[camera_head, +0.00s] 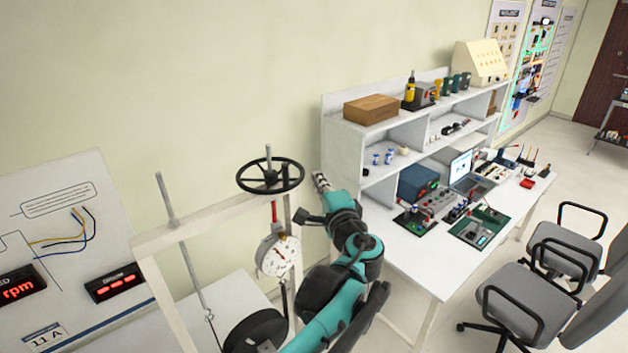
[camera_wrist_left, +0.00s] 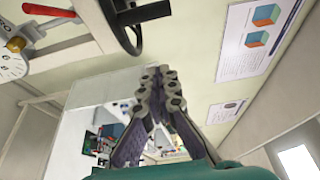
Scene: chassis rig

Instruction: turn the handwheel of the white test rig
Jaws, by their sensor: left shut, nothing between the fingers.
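The white test rig (camera_head: 205,215) stands at the lower left of the head view. Its black handwheel (camera_head: 270,176) lies flat on top of the frame, on a threaded rod. In the left wrist view, part of the black handwheel rim (camera_wrist_left: 120,22) shows at the top. My left gripper (camera_head: 321,183) is shut and empty, just right of the wheel rim. In the left wrist view, its fingertips (camera_wrist_left: 160,82) are together, below the rim and apart from it in the picture. A round dial gauge (camera_head: 278,256) hangs under the wheel. My right gripper is not in view.
A white workbench with shelves (camera_head: 340,140) stands right of the rig, with a cardboard box (camera_head: 371,109) on top. Grey office chairs (camera_head: 525,300) are at the lower right. A panel with red displays (camera_head: 115,285) is at the left. The wall behind the wheel is bare.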

